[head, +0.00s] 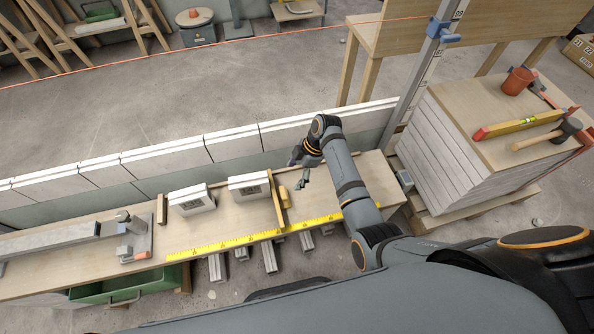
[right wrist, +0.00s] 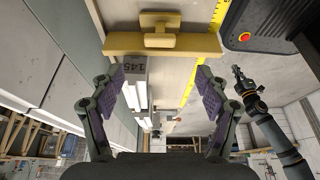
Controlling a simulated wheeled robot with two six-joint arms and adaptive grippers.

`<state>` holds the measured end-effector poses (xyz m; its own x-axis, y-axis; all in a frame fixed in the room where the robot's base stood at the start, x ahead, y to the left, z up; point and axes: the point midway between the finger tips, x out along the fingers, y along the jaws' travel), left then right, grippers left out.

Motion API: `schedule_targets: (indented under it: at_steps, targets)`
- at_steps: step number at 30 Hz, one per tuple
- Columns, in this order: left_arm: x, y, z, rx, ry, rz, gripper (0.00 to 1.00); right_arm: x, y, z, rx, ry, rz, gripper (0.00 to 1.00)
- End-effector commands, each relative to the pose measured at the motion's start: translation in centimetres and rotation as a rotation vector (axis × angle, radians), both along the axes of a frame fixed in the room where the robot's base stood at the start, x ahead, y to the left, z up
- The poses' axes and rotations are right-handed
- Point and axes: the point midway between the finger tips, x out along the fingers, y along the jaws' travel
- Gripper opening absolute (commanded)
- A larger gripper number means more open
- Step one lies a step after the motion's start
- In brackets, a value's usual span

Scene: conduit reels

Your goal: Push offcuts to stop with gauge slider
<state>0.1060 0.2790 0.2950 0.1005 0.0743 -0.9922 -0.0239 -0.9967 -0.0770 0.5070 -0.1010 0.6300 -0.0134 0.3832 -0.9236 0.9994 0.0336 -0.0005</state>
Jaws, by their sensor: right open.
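The wooden gauge slider (head: 279,198) lies across the bench, its bar beside the right-hand offcut (head: 249,185). A second offcut (head: 191,200) lies further left, with a gap between the two. The wooden stop (head: 161,209) stands just left of that second offcut. My right gripper (head: 298,172) is open and empty, above the bench just right of the slider. In the right wrist view, the slider (right wrist: 165,43) with its raised handle lies ahead of my open fingers (right wrist: 158,88). An offcut marked 145 (right wrist: 133,74) shows beyond the bar. My left gripper (right wrist: 241,80) appears small, its jaws unclear.
A yellow measuring tape (head: 225,240) runs along the bench's front edge. A metal device (head: 133,238) stands at left. A low block wall (head: 235,145) borders the bench's back. Stacked slabs with tools (head: 470,150) stand at right. Bare bench lies right of the slider.

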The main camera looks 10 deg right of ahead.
Motion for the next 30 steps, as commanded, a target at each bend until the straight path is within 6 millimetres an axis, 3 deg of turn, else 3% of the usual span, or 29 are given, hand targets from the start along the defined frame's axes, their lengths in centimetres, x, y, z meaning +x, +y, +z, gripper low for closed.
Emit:
schedule_targets:
  at_steps: [4,12,16,19,23,27,30]
  targets:
    - [0.0,0.0,0.0,0.000,0.000,0.000,0.00,0.0,-0.5,1.3,0.000,0.000,0.001,0.75]
    - [0.0,-0.1,0.0,-0.001,-0.001,0.000,0.00,0.0,-0.6,1.5,0.000,0.001,0.001,0.75]
    - [0.4,-0.1,-0.5,-0.001,-0.003,0.000,0.00,-0.1,-1.2,0.8,0.002,0.007,-0.058,0.59]
    - [1.6,0.0,-1.7,0.000,-0.008,0.000,0.00,-0.6,-3.1,-1.2,0.023,0.032,-0.283,0.46]
    - [3.7,-0.1,-3.2,0.001,-0.016,0.000,0.00,-1.7,-6.1,-3.0,0.109,0.093,-0.711,0.28]
    - [5.7,-0.1,-4.0,0.000,-0.022,0.000,0.00,-3.1,-7.6,-3.2,0.241,0.194,-1.083,0.09]
    - [6.6,-0.2,-4.2,0.000,-0.024,0.000,0.00,-3.9,-7.8,-2.8,0.317,0.264,-1.245,0.00]
